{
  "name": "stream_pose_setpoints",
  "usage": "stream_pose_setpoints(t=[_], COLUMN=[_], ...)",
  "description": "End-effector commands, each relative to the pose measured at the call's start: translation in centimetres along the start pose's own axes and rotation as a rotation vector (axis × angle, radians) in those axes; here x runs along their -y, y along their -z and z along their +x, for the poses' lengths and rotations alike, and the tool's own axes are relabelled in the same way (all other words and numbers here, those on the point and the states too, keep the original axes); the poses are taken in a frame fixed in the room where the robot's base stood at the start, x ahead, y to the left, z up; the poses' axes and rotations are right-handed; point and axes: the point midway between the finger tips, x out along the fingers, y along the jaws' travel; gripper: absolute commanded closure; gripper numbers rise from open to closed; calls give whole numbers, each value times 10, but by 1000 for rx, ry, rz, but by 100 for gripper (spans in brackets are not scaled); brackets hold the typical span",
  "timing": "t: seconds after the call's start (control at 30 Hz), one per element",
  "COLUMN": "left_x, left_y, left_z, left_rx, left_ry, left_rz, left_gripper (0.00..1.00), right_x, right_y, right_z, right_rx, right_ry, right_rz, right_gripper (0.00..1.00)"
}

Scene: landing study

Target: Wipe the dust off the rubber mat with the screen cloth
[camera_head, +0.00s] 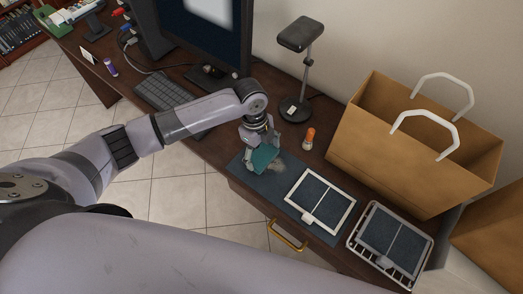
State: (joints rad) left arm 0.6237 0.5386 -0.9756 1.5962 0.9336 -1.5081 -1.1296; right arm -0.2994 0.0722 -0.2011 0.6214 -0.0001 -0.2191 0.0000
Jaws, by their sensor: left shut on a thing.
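The rubber mat (254,181) is a dark blue-grey sheet lying along the front of the desk. A pale grey dust patch (278,165) shows on it, just right of my left gripper. My left gripper (262,153) points down over the mat's left part and is shut on the teal screen cloth (264,160). The cloth is at or just above the mat; I cannot tell whether it touches. The gripper and cloth hide part of the mat. My right gripper is not in view.
A white-framed panel (320,202) lies on the mat's right part, with a wire tray (421,269) beyond it. An orange-capped bottle (308,139), a lamp (296,106) and a large paper bag (385,151) stand behind. A keyboard (163,93) and monitor (212,32) are at left.

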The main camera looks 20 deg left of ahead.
Motion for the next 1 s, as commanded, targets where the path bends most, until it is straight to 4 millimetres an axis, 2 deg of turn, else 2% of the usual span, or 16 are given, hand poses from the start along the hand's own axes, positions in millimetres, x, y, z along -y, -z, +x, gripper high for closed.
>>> stream_pose_setpoints(t=[0.73,1.0], left_x=[0,0], left_y=[-1,16], left_z=[10,9], left_rx=[0,-1], left_ry=[0,-1], left_rz=[1,2], left_gripper=[53,53], right_x=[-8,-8], right_y=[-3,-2], right_z=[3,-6], right_rx=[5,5], right_ry=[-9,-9], right_rz=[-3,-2], right_gripper=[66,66])
